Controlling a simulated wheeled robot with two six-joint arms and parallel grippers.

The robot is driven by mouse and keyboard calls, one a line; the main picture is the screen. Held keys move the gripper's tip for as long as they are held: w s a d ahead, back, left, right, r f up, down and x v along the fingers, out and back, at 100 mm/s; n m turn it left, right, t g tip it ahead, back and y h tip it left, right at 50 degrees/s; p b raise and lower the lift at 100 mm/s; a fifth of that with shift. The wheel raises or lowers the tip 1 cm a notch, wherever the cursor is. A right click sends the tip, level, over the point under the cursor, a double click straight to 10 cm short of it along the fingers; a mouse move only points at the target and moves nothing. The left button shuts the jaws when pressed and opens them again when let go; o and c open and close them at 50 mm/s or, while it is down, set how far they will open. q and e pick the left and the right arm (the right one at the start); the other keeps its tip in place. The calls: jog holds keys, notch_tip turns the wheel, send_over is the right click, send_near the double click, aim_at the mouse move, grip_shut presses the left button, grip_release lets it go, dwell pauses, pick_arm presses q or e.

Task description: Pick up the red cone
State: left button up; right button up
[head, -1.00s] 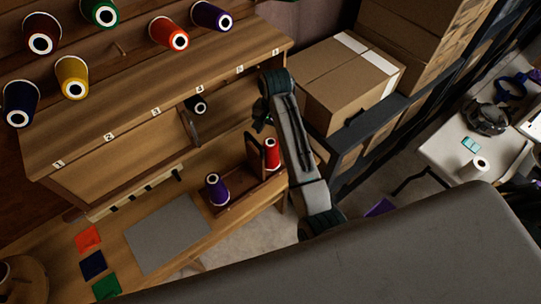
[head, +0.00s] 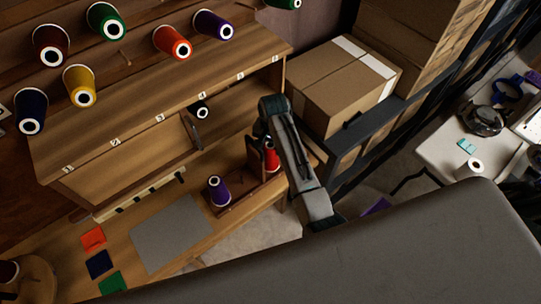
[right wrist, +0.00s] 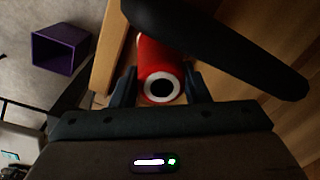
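The red cone (head: 273,158) stands in the wooden holder at the right end of the desk, partly hidden by my right arm in the head view. In the right wrist view the red cone (right wrist: 160,62) lies between the two fingers of my right gripper (right wrist: 161,88), its white end ring with a dark hole facing the camera. The fingers stand apart on either side of it; a firm grip is not visible. In the head view my right gripper (head: 264,142) is at the cone, mostly hidden behind its own wrist. My left gripper is out of view.
A purple cone (head: 218,190) stands left of the red one in the wooden holder (head: 240,200). A cardboard box (head: 335,85) is behind to the right. A dark bar (right wrist: 220,45) crosses above the cone in the wrist view. A purple bin (right wrist: 60,48) is on the floor.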

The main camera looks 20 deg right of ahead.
grip_shut()
notch_tip(320, 180, up, 10)
jog(key=b, duration=0.1)
dwell(0.6)
